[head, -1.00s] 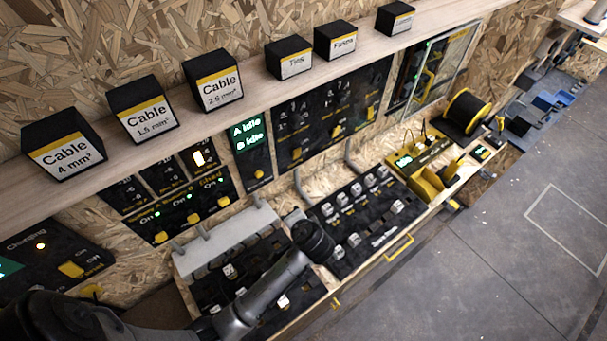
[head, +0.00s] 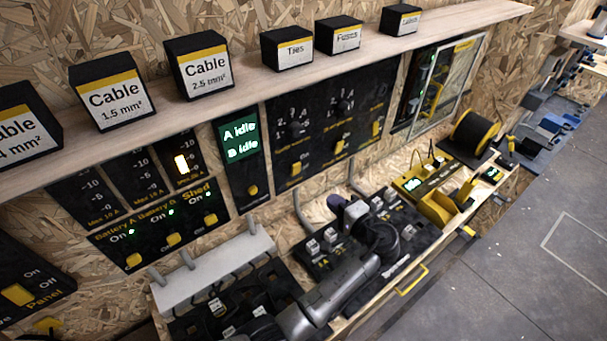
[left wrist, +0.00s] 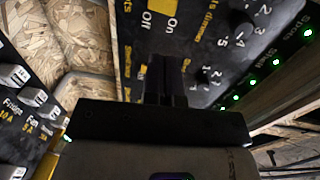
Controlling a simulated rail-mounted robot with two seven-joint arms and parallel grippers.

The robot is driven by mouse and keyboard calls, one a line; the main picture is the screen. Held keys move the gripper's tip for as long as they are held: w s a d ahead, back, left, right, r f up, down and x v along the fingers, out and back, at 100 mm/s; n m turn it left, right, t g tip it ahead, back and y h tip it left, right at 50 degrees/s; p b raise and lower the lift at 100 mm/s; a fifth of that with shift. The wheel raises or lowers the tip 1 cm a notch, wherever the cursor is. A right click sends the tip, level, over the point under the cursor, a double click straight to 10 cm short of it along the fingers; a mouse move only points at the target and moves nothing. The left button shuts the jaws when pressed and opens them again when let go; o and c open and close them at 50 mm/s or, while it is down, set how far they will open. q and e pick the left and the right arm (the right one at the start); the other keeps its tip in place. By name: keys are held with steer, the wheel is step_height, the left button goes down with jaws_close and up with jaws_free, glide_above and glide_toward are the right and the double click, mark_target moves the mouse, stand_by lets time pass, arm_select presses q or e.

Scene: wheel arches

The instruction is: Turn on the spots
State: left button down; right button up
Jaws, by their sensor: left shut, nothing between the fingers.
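A dark wall panel (head: 330,118) with three knobs and three yellow switches is right of centre in the head view. Its small labels are unreadable there. My left gripper (head: 345,207) is just below this panel, over the workbench, its fingers hard to make out. In the left wrist view its fingers (left wrist: 166,82) are together and empty, in front of the panel (left wrist: 195,38) with an On/Off marking and a numbered dial. The fingers partly hide what lies below the marking. A "Spots" label (left wrist: 304,28) and green lights show at the right edge. My right gripper is not in view.
A shelf (head: 300,75) with labelled black boxes runs above the panels. Below are a grey conduit box (head: 215,268), a bench board (head: 325,242) with labelled modules, and a cable reel (head: 472,132). A glazed cabinet (head: 440,85) adjoins the panel at right.

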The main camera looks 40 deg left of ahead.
arm_select(q)
glide_toward(298, 168)
steer(key=x, duration=0.5)
steer(key=shift+a+f, duration=0.2)
steer(key=shift+f, duration=0.1)
steer(key=shift+w+a+r+p, duration=0.1)
steer(key=shift+a+p, duration=0.05)
steer(key=shift+a, duration=0.25)
steer(key=shift+w+a+r+p, duration=0.1)
steer(key=shift+w+a+p, duration=0.05)
steer(key=shift+a, duration=0.3)
